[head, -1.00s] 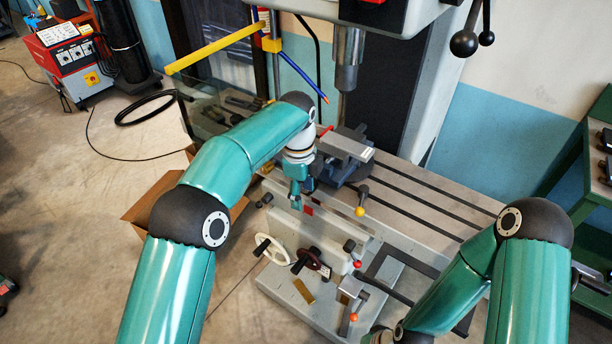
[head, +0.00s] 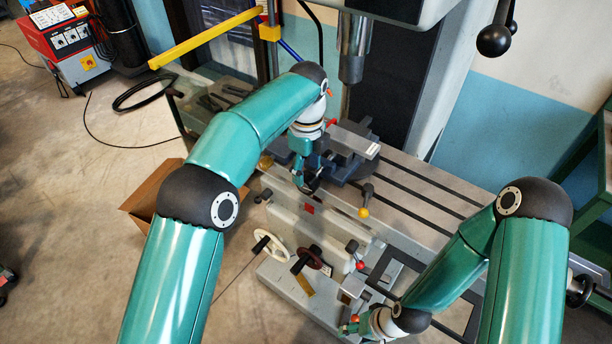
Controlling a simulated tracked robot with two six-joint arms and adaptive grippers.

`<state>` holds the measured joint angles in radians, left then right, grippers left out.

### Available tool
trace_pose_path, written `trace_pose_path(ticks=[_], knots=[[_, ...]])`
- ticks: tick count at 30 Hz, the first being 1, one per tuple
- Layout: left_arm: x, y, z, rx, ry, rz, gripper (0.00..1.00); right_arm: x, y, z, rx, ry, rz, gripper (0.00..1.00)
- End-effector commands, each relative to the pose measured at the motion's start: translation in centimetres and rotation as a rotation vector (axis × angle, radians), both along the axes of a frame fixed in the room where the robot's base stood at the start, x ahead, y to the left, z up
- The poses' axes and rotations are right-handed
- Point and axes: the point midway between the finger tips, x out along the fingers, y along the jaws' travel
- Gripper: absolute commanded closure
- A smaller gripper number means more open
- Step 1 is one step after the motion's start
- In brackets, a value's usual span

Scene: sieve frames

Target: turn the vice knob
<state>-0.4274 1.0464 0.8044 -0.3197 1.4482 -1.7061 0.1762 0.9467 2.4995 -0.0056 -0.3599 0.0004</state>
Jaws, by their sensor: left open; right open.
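The grey vice (head: 350,141) sits on the machine's slotted table. I cannot make out which part is its knob; the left arm hides the vice's near left side. My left gripper (head: 309,186) points down just left of the vice, over the table's front edge. It is open and I see nothing between its fingers; I cannot tell whether it touches the vice. My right gripper (head: 347,328) is at the bottom of the view, low in front of the machine and well away from the vice. It is open, with its fingers small and partly unclear.
A lever with a yellow ball (head: 363,213) sticks out at the table front. A white handwheel (head: 270,245) and a dark red handwheel (head: 311,258) are below. The slotted table (head: 430,187) is clear to the right. A cardboard box (head: 147,190) stands on the floor left.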

Motion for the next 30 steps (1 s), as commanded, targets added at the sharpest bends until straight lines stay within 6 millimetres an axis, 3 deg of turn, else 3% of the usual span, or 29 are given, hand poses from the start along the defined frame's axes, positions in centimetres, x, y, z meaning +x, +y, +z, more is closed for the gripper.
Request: trace_pose_path(ticks=[7, 17, 27, 30], knots=[[0.0, -0.2, -2.9, 0.001, 0.002, -0.003, 0.44, 0.0, 0.0, 0.2, 0.000, -0.001, -0.001, 0.44], [0.0, -0.2, -3.4, -0.001, -0.001, -0.003, 0.44, 0.0, 0.0, 0.2, 0.000, -0.001, 0.000, 0.44], [0.1, -0.2, -3.3, -0.001, -0.002, -0.003, 0.99, 0.0, 0.0, 0.2, 0.000, -0.001, 0.000, 0.44], [0.1, -0.3, -3.3, 0.000, -0.004, -0.003, 1.00, 0.0, 0.0, 0.2, 0.000, -0.001, 0.000, 0.44]])
